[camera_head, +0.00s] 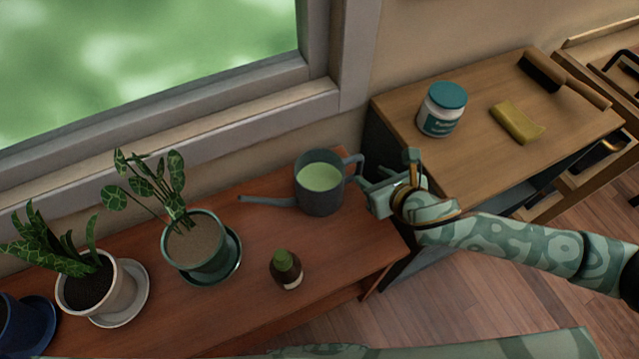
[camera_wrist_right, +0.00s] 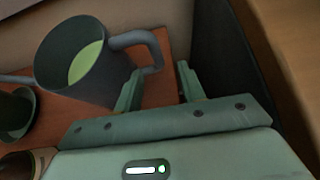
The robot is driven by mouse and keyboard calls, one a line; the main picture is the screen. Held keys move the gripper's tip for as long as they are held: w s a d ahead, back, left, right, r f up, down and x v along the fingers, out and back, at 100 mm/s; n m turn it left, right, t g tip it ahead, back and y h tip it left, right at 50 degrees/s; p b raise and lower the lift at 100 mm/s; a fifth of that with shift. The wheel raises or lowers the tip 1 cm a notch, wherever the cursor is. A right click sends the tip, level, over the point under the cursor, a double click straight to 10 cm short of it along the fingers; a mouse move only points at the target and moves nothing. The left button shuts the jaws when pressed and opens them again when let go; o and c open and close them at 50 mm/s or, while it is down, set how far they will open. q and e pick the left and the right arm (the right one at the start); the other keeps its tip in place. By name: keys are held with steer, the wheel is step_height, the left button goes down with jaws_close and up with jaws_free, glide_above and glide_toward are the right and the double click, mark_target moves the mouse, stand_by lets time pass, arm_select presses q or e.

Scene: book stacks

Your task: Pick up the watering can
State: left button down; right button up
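The watering can (camera_head: 318,190) is dark grey with green liquid inside, a long spout to the left and a handle on the right. It stands upright on the reddish wooden table near the window wall. My right gripper (camera_head: 384,172) is just right of the can, at its handle. In the right wrist view the gripper (camera_wrist_right: 157,92) is open, and the handle of the can (camera_wrist_right: 75,62) lies ahead of and between the fingers in the picture. I cannot tell whether the fingers touch it. My left gripper is not in view.
A wooden cabinet (camera_head: 470,150) at right bears a white jar with a teal lid (camera_head: 441,110) and a yellow cloth (camera_head: 517,123).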

mark_target(361, 171)
steer(key=shift+x, duration=0.75)
steer(key=b+x, duration=0.3)
steer(key=x, duration=0.1)
steer(key=shift+a+f+b, duration=0.15)
steer(key=shift+f+b, duration=0.25)
steer(key=shift+f, duration=0.1)
steer(key=shift+w+a+f, duration=0.1)
steer(key=shift+w+a, duration=0.05)
steer(key=shift+w, duration=0.25)
steer(key=shift+r, duration=0.25)
jaws_close()
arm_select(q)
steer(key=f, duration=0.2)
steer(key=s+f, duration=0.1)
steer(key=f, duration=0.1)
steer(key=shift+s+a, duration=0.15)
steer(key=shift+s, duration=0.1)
arm_select(e)
steer(key=shift+s+f, duration=0.1)
